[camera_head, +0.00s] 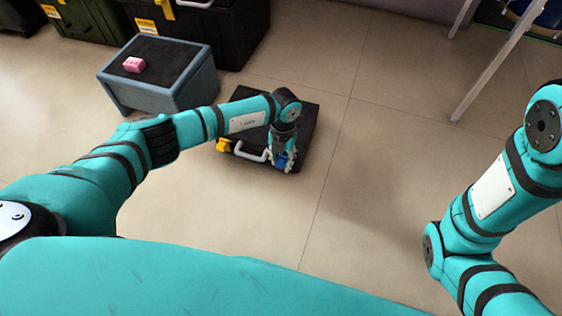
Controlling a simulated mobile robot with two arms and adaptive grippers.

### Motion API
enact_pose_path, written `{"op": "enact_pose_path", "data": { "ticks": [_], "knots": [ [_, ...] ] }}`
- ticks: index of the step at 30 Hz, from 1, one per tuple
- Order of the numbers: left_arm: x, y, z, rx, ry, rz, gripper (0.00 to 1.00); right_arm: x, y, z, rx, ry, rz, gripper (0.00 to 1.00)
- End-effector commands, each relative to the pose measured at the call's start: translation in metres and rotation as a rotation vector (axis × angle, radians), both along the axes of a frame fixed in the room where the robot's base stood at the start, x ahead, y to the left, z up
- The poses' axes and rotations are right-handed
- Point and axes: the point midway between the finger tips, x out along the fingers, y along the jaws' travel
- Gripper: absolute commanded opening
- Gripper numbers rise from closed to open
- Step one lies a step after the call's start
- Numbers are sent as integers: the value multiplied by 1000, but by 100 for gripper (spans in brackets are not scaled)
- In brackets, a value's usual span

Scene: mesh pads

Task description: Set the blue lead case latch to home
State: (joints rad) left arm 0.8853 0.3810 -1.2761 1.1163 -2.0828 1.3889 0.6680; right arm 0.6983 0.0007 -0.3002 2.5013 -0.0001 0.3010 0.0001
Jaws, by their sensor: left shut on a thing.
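A black flat case (305,118) lies on the floor in the middle of the head view, with a white handle (249,154) on its near side. A yellow latch (223,145) sits at its left front corner. A small blue latch (282,161) shows at its right front, between the fingertips of my left gripper (281,163). The gripper points down and is shut on the blue latch. My left forearm crosses over the case and hides part of its top. My right arm is at the right edge, and its gripper is out of the picture.
A grey-blue box with a dark top (184,90) stands left of the case, with a pink block (134,65) on it. Dark cases (232,42) stand behind. Metal legs (490,72) rise at the upper right. The tiled floor right of the case is clear.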

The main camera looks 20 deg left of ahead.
Motion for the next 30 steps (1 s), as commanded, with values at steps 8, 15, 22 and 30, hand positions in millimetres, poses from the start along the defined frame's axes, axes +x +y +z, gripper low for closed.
{"op": "enact_pose_path", "data": {
  "ticks": [8, 15, 22, 30],
  "knots": [
    [1, 3, 0, 6, 3, 4, 30, 0, 0, 0, -1, -1, 0, 50],
    [1, 2, 0, 3, 2, 3, 50, 0, 0, 0, -1, -1, 0, 50],
    [1, 1, 3, 1, 1, 1, 50, -4, 0, 2, 1, -4, 0, 50],
    [7, 1, 48, 1, -3, 1, 50, -4, 0, 2, 1, -5, 0, 50]
  ]
}}
